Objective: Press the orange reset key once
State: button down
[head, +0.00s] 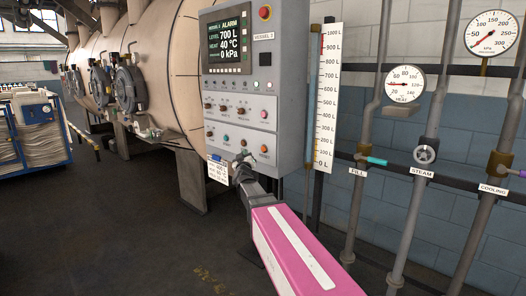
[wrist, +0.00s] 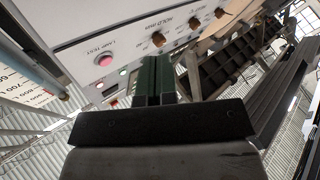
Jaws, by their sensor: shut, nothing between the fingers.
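The grey control panel (head: 238,90) carries a screen and two rows of small knobs and buttons below it. A small orange-looking button (head: 243,141) is in the lower row, but its label is too small to read, so I cannot confirm it is the reset key. My gripper (head: 241,162) is just below the panel's lower rows; its tips are small there and contact is unclear. In the wrist view my dark fingers (wrist: 157,62) are together and empty, with the panel face beyond. A pink button (wrist: 105,59) labelled lamp test and brass knobs (wrist: 158,39) show there.
The screen (head: 229,40) reads alarm, 700 L, 40 °C, 0 kPa. A level scale (head: 327,100) and pipes with valves (head: 425,154) stand right of the panel. A large vessel (head: 150,70) is behind at left. A blue trolley (head: 35,130) stands far left; the floor between is open.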

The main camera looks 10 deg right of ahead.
jog(key=shift+w+d, duration=0.85)
jog(key=shift+d, duration=0.3)
jog(key=shift+w+d, duration=0.8)
jog(key=shift+d, duration=0.35)
jog(key=shift+w+d, duration=0.85)
jog(key=shift+d, duration=0.3)
jog(key=shift+w+d, duration=0.1)
jog(key=shift+w+d, duration=0.15)
jog(key=shift+d, duration=0.1)
jog(key=shift+w+d, duration=0.3)
jog(key=shift+d, duration=0.05)
dwell(0.4)
jog(key=shift+s+a, duration=0.55)
jog(key=shift+a, duration=0.15)
dwell(0.3)
jog(key=s+a, duration=0.1)
jog(key=a, duration=0.1)
jog(key=s+a, duration=0.2)
dwell(0.5)
